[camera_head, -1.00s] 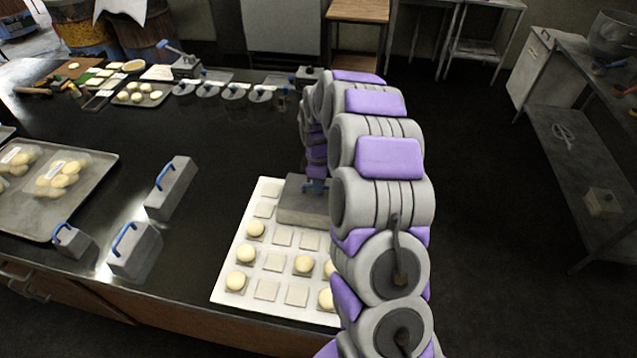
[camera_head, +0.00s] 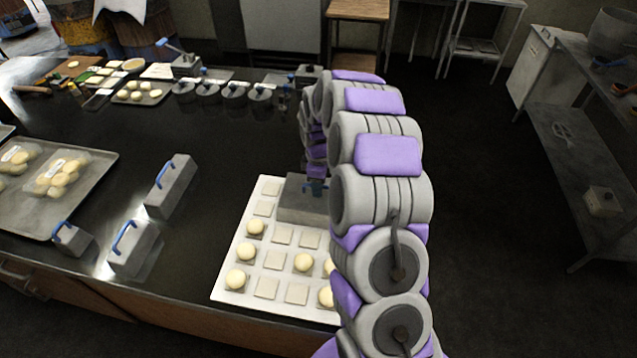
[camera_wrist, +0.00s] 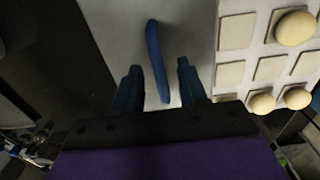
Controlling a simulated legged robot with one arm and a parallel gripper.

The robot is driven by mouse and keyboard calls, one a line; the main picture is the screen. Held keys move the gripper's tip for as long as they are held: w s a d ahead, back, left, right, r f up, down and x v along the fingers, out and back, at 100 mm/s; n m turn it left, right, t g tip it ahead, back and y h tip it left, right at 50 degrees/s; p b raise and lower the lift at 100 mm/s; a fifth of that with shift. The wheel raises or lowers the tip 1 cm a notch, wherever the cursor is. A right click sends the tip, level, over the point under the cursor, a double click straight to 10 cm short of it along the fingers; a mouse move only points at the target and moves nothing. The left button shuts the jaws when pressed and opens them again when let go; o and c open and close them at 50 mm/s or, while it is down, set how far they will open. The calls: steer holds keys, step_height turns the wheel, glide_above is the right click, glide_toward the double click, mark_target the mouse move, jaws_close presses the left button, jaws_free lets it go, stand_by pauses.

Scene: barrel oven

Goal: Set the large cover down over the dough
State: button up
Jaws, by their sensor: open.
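The large cover (camera_head: 301,207) is a grey metal box at the far right part of the white dough board (camera_head: 222,287). It appears to rest on the board; any dough beneath it is hidden. In the wrist view its grey top (camera_wrist: 118,35) fills the middle, with a blue handle (camera_wrist: 154,60) standing up. My gripper (camera_wrist: 157,85) is open, its dark blue fingers either side of the handle's near end with gaps showing. In the head view my arm partly hides the cover. Pale dough balls (camera_head: 255,227) sit on some of the board's squares.
Several other grey covers with blue handles stand left of the board, among them a long one (camera_head: 172,186) and a square one (camera_head: 131,249). A tray of bagged dough (camera_head: 92,205) lies at the far left.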

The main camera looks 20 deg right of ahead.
step_height(320, 180, up, 17)
steer(key=p, duration=0.3)
steer(key=shift+r, duration=0.15)
